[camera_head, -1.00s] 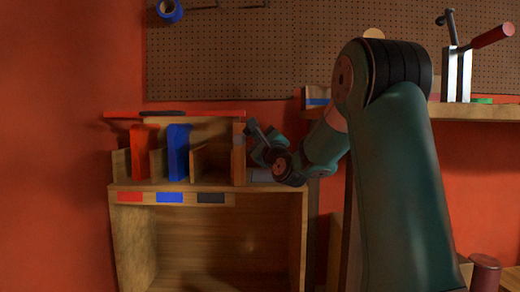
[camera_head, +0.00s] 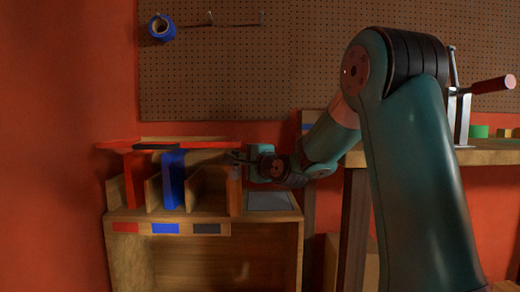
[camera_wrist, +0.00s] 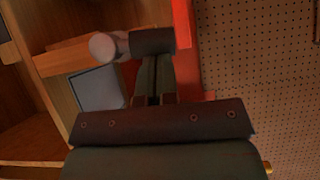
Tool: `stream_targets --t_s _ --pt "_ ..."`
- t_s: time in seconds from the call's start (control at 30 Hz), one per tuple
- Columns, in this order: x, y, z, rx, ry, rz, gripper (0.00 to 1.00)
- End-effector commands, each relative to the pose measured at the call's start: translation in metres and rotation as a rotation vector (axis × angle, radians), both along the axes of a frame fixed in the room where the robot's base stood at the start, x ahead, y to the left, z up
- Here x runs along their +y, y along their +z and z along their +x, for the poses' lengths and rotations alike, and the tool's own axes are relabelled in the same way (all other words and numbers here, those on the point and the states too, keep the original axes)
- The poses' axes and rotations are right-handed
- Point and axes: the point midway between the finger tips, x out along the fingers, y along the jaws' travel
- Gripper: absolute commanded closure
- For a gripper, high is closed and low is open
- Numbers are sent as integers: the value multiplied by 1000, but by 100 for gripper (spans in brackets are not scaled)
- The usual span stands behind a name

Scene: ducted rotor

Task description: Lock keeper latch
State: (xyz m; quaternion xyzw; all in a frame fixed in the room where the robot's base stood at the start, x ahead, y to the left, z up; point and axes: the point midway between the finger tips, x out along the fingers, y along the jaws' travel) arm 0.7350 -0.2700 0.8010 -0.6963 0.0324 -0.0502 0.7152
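A wooden rack (camera_head: 236,190) with upright dividers holds a red piece (camera_head: 134,178) and a blue piece (camera_head: 173,180). A red bar (camera_head: 118,145) lies along its top, with a short dark piece on it. My gripper (camera_head: 238,157) is at the rack's right end, level with its top. In the wrist view, the fingers of my gripper (camera_wrist: 153,82) lie close together and reach a dark block (camera_wrist: 152,41) with a pale round knob (camera_wrist: 103,46) at its left. The latch is not clearly identifiable, and whether the fingers grip this block is unclear.
The rack stands on a wooden cabinet (camera_head: 120,258) with red, blue and dark labels. A grey plate (camera_head: 268,201) lies right of the rack. A workbench (camera_head: 480,155) with a red-handled tool is at right. A pegboard (camera_head: 300,70) is behind.

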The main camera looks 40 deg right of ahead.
Motion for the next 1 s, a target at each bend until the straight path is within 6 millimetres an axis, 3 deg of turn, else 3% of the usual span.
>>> stream_targets --t_s 0.77,0.87,1.0 --pt "2 0 1 47 2 -49 100" --pt "3 0 -4 47 1 -48 100" --pt "5 -1 -26 44 -1 -49 100"
